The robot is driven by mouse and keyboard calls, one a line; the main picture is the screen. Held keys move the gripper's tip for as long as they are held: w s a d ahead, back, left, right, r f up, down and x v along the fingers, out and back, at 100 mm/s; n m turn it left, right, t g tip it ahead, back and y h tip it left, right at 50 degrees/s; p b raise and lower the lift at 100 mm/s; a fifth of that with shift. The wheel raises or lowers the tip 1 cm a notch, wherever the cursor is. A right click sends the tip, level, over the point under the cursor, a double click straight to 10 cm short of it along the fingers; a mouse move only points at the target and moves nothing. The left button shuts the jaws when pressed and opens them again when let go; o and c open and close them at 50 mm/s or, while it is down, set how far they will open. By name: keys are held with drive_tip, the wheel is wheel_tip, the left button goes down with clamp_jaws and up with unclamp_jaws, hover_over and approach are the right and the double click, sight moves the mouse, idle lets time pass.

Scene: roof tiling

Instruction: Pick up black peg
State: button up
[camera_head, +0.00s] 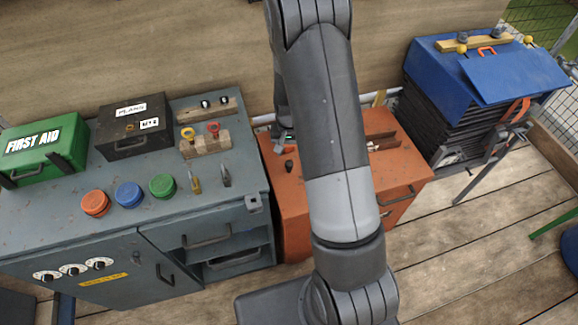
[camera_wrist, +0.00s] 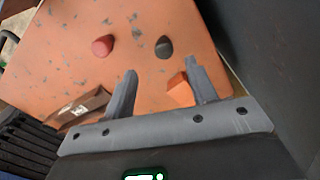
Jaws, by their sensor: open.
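In the wrist view the black peg (camera_wrist: 164,47) stands on the orange cabinet top, just beyond my fingertips. My gripper (camera_wrist: 160,68) is open, with its two grey fingers spread and no peg between them. The peg lies roughly in line with the gap, closer to the right finger. A red peg (camera_wrist: 103,46) stands to its left, beyond the left finger. In the head view a small dark object (camera_head: 289,166) on the orange cabinet (camera_head: 296,215) looks like the black peg. My arm hides most of my gripper there.
An orange block-like piece (camera_wrist: 180,92) shows beside the right finger, and a brown open box (camera_wrist: 88,108) near the left finger. In the head view, a grey workbench (camera_head: 120,235) with a first aid box (camera_head: 45,150) stands left. A blue-topped stack (camera_head: 455,75) stands right.

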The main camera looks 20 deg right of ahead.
sight(289, 163)
wheel_tip(289, 163, down, 4)
drive_tip(key=shift+f, duration=0.2)
drive_tip(key=shift+w+f, duration=0.2)
drive_tip(key=shift+f, duration=1.2)
drive_tip(key=shift+w+f, duration=0.15)
drive_tip(key=shift+f, duration=1.2)
drive_tip(key=c, duration=1)
